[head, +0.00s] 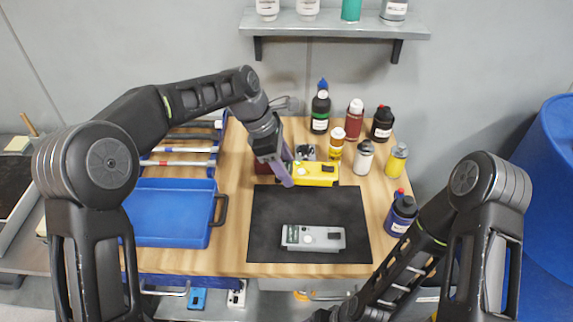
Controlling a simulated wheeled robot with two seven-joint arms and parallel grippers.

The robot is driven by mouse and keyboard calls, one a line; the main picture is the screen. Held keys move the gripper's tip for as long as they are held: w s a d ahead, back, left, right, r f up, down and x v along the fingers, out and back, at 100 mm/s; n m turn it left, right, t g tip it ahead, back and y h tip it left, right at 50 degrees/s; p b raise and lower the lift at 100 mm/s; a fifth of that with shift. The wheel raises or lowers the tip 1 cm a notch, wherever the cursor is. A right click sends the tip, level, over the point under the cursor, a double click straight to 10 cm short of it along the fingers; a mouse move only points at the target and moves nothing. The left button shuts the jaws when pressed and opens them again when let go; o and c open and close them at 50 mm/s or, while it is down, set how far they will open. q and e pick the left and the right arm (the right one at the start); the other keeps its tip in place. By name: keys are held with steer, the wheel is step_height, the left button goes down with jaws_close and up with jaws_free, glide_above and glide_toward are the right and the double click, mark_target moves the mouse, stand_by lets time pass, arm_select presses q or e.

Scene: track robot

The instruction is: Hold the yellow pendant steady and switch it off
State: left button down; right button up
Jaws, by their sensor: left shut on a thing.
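The yellow pendant (316,174) lies at the back edge of a black mat (270,222), its long side running left to right. A pale round control shows on its top; I cannot tell its switch position. My left gripper (287,175) reaches down from the upper left and is shut on the pendant's left end, hiding that end. A grey pendant (330,240) lies apart from it on the front part of the mat. My right arm runs down to the bottom edge at the right, and its gripper is out of view.
Several bottles stand behind and right of the mat, including a small yellow bottle (336,143) close behind the yellow pendant. A blue tray (170,212) lies at the left. A wall shelf (335,27) holds containers. The mat between the two pendants is clear.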

mark_target(292, 201)
arm_select(q)
steer(key=shift+f, duration=0.15)
steer(key=shift+f+b, duration=2.4)
steer(key=shift+f, duration=2.4)
arm_select(e)
steer(key=shift+f, duration=2.3)
arm_select(q)
steer(key=c, duration=1.1)
jaws_free()
jaws_close()
arm_select(e)
steer(key=shift+c, duration=0.6)
